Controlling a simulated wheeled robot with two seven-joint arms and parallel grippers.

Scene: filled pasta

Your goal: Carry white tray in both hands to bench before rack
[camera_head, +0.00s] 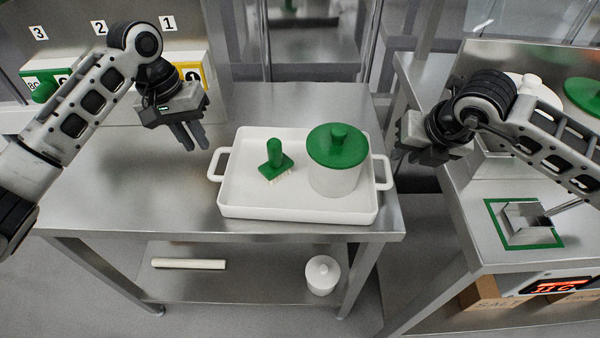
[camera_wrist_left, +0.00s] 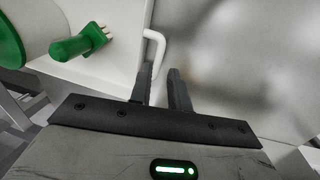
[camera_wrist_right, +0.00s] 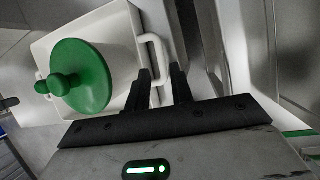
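The white tray (camera_head: 300,208) lies on the steel table, with a loop handle at each end. On it stand a white pot (camera_head: 334,181) with a green lid (camera_head: 337,146) and a green-handled brush (camera_head: 274,160). My left gripper (camera_head: 193,138) is open and empty, above and left of the left handle (camera_head: 217,165); this handle also shows in the left wrist view (camera_wrist_left: 156,50), beyond the fingertips. My right gripper (camera_head: 397,154) is open beside the right handle (camera_head: 383,172). In the right wrist view the handle (camera_wrist_right: 158,55) lies just ahead of the fingertips, not gripped.
The steel table (camera_head: 110,190) is bare left of the tray. Its lower shelf (camera_head: 250,278) holds a white roll (camera_head: 188,263) and a white jar (camera_head: 322,275). Numbered signs (camera_head: 100,27) are at back left.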

